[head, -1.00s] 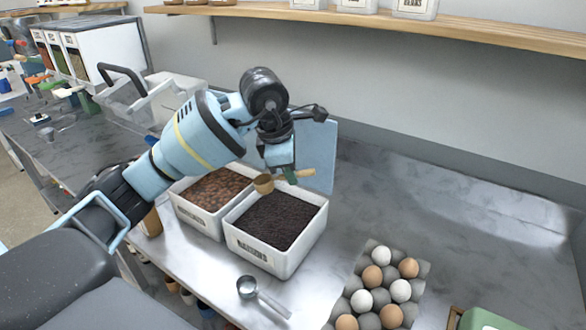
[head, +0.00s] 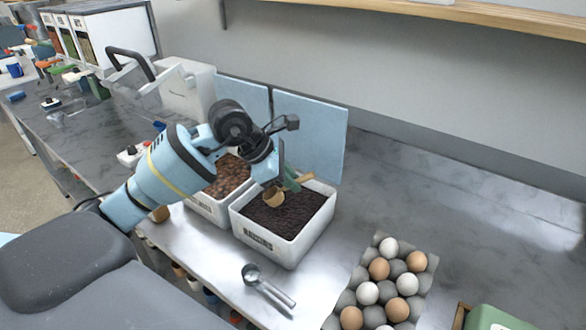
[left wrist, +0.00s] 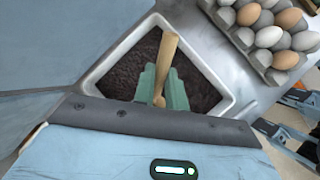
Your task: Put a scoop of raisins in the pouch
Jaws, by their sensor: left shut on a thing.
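The raisin bin (head: 270,244) is a white open box of dark raisins (head: 291,216), with a blue lid (head: 312,135) raised behind it. My left gripper (head: 292,184) is over this bin and shut on a wooden scoop (head: 274,197). The scoop's bowl is down at the raisins; whether it is filled cannot be told. In the left wrist view the green fingers (left wrist: 162,90) hold the scoop's pale handle (left wrist: 166,58) above the raisins (left wrist: 135,75). No pouch is recognisable in these views.
A second white bin (head: 210,208) of brown contents adjoins on the left. A metal scoop (head: 268,288) lies on the counter in front. An egg tray (head: 420,283) and a green object (head: 495,318) are to the right. The counter (head: 440,195) behind the eggs is clear.

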